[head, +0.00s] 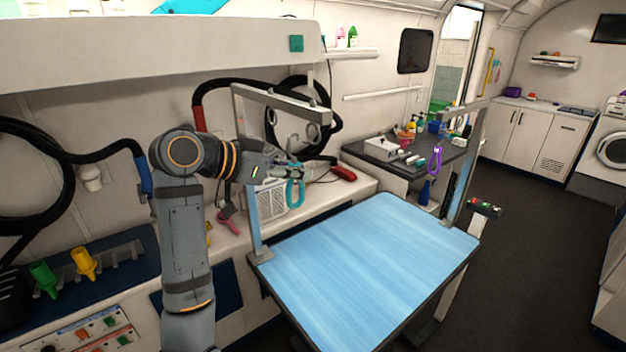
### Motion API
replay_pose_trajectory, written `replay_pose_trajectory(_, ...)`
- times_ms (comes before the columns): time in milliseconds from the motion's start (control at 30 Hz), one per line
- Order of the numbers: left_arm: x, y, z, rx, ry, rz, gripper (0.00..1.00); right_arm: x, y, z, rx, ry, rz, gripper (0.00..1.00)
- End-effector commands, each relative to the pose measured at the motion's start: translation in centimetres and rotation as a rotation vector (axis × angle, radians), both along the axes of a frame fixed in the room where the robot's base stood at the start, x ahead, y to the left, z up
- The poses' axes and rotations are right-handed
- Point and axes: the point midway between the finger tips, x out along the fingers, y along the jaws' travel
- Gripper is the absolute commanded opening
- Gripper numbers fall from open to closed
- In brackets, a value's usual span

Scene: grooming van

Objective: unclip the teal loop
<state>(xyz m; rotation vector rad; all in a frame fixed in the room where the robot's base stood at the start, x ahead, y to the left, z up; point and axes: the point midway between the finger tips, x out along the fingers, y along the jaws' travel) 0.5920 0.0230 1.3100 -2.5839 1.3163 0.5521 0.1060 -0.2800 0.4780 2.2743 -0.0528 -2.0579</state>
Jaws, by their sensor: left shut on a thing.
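The teal loop (295,193) hangs beside the left post of the grooming table, under the post's top bar (285,104). My left gripper (296,172) reaches in from the left at the upper end of the loop and is shut on it. Metal hooks (291,135) hang from the bar just above the gripper. Whether the loop's top is still joined to a hook is too small to tell. My right gripper is not in view.
The blue grooming table (370,265) is bare. A purple loop (437,162) hangs from the right post's bar. Behind the left post stand a white ventilated box (265,200) and a red-handled tool (343,173) on the counter. Black hoses hang on the wall.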

Motion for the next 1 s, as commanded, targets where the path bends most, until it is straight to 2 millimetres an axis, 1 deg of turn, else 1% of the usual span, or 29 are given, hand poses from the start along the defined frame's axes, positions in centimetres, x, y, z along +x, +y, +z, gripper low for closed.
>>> replay_pose_trajectory(267, -0.1, 0.1, 0.1, 0.0, 0.0, 0.0, 0.0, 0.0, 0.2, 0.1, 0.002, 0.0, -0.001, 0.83)
replay_pose_trajectory(700, -2.1, 3.1, 1.0, 0.001, -0.001, 0.001, 0.0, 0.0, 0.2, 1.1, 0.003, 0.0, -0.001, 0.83)
replay_pose_trajectory(1000, -2.4, 3.2, 1.0, -0.001, -0.001, 0.0, 0.0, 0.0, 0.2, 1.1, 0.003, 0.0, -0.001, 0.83)
